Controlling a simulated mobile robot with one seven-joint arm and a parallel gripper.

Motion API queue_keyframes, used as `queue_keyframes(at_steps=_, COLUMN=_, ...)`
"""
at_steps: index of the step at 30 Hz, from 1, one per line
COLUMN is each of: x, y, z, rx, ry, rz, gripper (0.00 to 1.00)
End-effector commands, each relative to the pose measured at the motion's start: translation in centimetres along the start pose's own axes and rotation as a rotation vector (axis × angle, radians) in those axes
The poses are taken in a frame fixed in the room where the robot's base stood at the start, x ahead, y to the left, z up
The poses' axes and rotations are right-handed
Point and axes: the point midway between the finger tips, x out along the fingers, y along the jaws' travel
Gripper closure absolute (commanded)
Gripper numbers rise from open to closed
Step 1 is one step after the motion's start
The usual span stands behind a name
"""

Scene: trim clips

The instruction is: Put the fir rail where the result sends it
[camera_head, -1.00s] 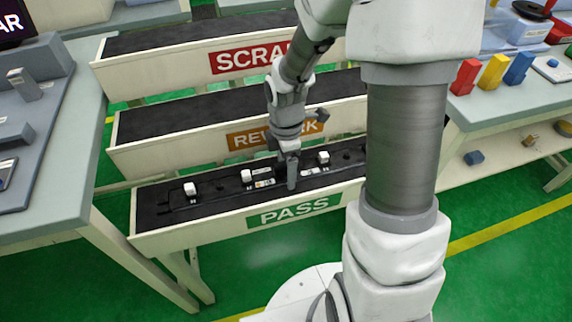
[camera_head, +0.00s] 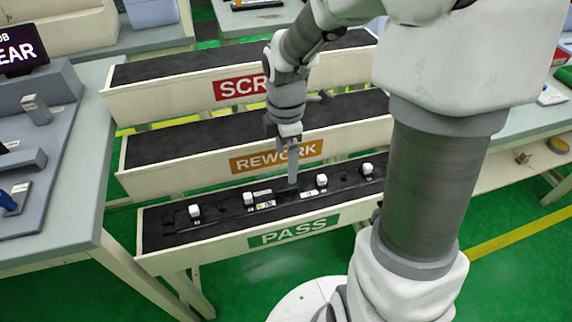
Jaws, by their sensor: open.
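A long dark rail (camera_head: 222,207) with several white clips along it and small labels lies in the black-lined PASS tray (camera_head: 207,250), the nearest of three trays. I take it to be the fir rail, but cannot read its labels. It lies lengthwise along the tray floor. My gripper (camera_head: 294,178) is open, pointing down just above the middle of the rail, between two white clips. It looks empty and apart from the rail. The REWORK tray (camera_head: 200,175) and the SCRAP tray (camera_head: 180,99) stand behind, and their visible floors are bare.
A grey-green bench (camera_head: 85,130) at the left carries grey fixtures (camera_head: 48,115) and a dark screen (camera_head: 22,45) partly reading "EAR". My own arm hides the right ends of the trays. Another bench (camera_head: 520,135) stands at the right.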

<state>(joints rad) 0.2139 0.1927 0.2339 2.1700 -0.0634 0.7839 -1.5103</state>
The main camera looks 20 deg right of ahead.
Motion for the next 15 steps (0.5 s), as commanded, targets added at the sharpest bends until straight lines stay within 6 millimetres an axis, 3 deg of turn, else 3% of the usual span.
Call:
queue_keyframes(at_steps=7, x=-3.0, y=-0.9, z=0.1, rx=0.134, ry=-0.015, rz=0.048, gripper=0.00)
queue_keyframes(at_steps=15, x=-9.6, y=-5.0, z=0.2, rx=0.640, ry=0.017, rz=0.219, gripper=0.00)
